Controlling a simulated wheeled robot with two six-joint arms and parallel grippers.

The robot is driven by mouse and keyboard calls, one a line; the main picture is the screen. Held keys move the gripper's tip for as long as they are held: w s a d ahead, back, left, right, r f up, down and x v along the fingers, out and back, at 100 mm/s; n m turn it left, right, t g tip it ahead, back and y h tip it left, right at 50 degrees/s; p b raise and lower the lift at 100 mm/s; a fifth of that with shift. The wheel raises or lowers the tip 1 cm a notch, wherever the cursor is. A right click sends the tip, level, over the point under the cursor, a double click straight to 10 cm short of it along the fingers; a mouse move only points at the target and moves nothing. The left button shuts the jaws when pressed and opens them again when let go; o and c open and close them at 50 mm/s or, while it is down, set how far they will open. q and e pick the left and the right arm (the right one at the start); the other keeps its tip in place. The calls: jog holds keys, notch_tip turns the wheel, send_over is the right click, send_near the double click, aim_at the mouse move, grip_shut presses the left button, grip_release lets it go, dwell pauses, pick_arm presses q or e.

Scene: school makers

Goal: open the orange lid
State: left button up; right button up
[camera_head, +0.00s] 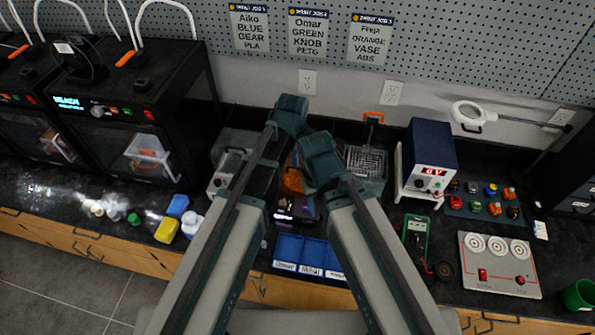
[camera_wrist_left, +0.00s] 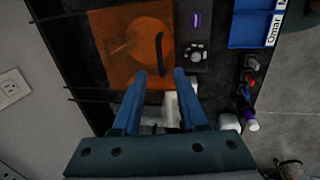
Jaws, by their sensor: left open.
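The orange lid (camera_wrist_left: 118,48) is a see-through square panel with a dark bar handle (camera_wrist_left: 160,55) along one side in the left wrist view. It looks shut, with a round shape showing faintly through it. In the head view only a small part of the orange lid (camera_head: 293,180) shows between my arms. My left gripper (camera_wrist_left: 160,73) is open and empty, its two blue fingers pointing at the lid's near edge, with the handle's lower end between their lines. I cannot tell the gap in depth. My right gripper cannot be made out; my arm hides that area.
Blue bins with name labels (camera_head: 288,249) stand in front of the lid. A wire basket (camera_head: 366,163) and a blue power supply (camera_head: 430,150) stand to the right. Black printers (camera_head: 120,100) stand left. Small bottles (camera_wrist_left: 247,121) lie near the left gripper's right side.

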pick_arm(q)
jog(key=b, duration=0.5)
send_over(298, 175)
notch_tip(298, 175, down, 6)
jog(key=shift+f, duration=0.1)
grip_shut()
dwell(1.0)
